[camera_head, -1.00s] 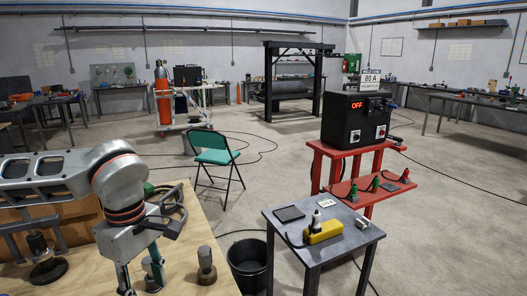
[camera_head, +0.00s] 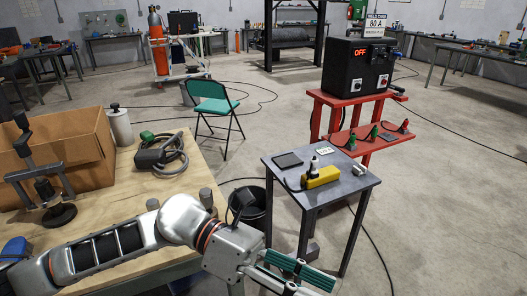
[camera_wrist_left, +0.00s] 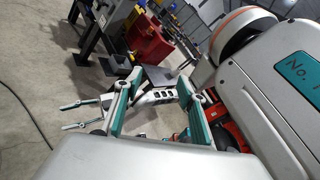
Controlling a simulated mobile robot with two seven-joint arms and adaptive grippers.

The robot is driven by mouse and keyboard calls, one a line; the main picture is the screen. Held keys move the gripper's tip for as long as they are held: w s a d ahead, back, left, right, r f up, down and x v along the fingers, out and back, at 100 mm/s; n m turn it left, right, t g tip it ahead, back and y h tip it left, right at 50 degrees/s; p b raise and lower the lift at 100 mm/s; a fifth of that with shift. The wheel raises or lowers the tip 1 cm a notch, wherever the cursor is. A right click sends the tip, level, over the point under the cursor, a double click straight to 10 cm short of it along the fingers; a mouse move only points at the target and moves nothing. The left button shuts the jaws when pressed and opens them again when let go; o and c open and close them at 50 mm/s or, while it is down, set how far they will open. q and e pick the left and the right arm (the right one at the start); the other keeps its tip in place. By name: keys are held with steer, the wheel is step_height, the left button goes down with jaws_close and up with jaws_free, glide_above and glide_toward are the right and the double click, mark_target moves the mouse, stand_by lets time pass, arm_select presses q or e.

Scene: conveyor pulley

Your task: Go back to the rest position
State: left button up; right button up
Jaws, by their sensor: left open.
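My left arm reaches in from the left in the head view, low over the wooden table (camera_head: 90,222). My left gripper (camera_head: 312,287) is past the table's right edge, in front of the small grey table. Its teal fingers are apart with nothing between them, and their ends run to the bottom of the picture. In the left wrist view my left gripper (camera_wrist_left: 154,92) is open and empty. My other gripper (camera_wrist_left: 80,114) shows beyond it, with its two teal fingers apart and empty. My right arm is not in the head view.
A cardboard box (camera_head: 75,150), a coiled cable (camera_head: 172,158) and metal cylinders stand on the wooden table. The grey table (camera_head: 318,195) holds a yellow block (camera_head: 322,177). A black bucket (camera_head: 248,208) stands between the tables. Behind are a green chair (camera_head: 213,105) and red stand (camera_head: 345,143).

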arm_select(q)
steer(key=w+r+n+t+h, duration=0.4)
steer(key=w+n+t+h, duration=0.35)
steer(key=n, duration=0.55)
steer(key=w+a+f+n+t+y, duration=0.85)
steer(key=n+t, duration=0.65)
steer(key=n, duration=0.4)
steer(key=w+a+f+n+y, duration=0.1)
steer(key=a+f+n+y, duration=0.45)
steer(key=f, duration=0.65)
steer(key=s+a+f+n+g+y, duration=0.2)
steer(key=s+a+f+n, duration=0.3)
steer(key=f, duration=0.6)
steer(key=s+a+f+n+g+y, duration=0.2)
steer(key=s+a+f+n, duration=0.3)
steer(key=s+a+f, duration=0.4)
step_height(320, 180, down, 3)
steer(key=shift+s+r+n+g+y, duration=0.15)
steer(key=shift+n+g+y, duration=0.2)
steer(key=shift+y, duration=0.4)
